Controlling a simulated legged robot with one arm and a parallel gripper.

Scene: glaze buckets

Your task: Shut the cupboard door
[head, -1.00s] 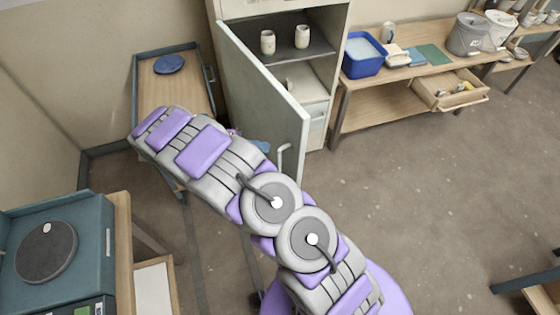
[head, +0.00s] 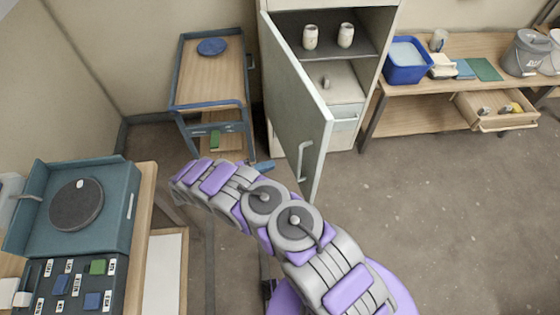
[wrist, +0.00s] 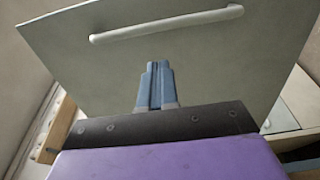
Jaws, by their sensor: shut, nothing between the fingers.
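The cupboard (head: 345,82) stands at the back, its door (head: 295,100) wide open and swung out toward me from the left side. The door has a pale handle (head: 304,160) near its free edge. My gripper (head: 265,166) is low on the door's left side, mostly hidden behind my arm in the head view. In the wrist view its blue fingers (wrist: 157,72) are together and empty, in front of the door panel (wrist: 215,65), just below the handle (wrist: 165,24). I cannot tell whether they touch the panel.
Inside the cupboard are two pale cups (head: 310,37) on a shelf. A blue-framed cart (head: 205,85) stands left of the door. A teal turntable unit (head: 120,215) is at left. The floor (head: 430,200) right of the door is open.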

